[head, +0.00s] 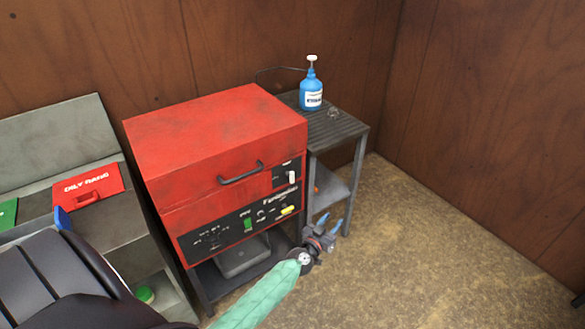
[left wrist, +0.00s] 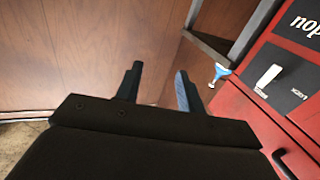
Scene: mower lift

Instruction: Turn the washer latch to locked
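The red washer (head: 215,135) stands against the back wall with its lid down. Its latch is a white handle (head: 292,177) on a black plate at the right of the front, roughly upright in the head view. In the left wrist view the latch (left wrist: 268,79) is at the right, slanted, with small lettering beside it. My left gripper (head: 330,226) is open and empty, below and right of the latch and apart from it. Its two fingers (left wrist: 158,88) show spread in the left wrist view, with nothing between them.
A dark side table (head: 345,123) carrying a blue bottle (head: 311,92) stands right of the washer. The lid handle (head: 241,173) sticks out left of the latch. A grey cabinet (head: 120,200) stands at the left. The floor (head: 430,250) at the right is clear.

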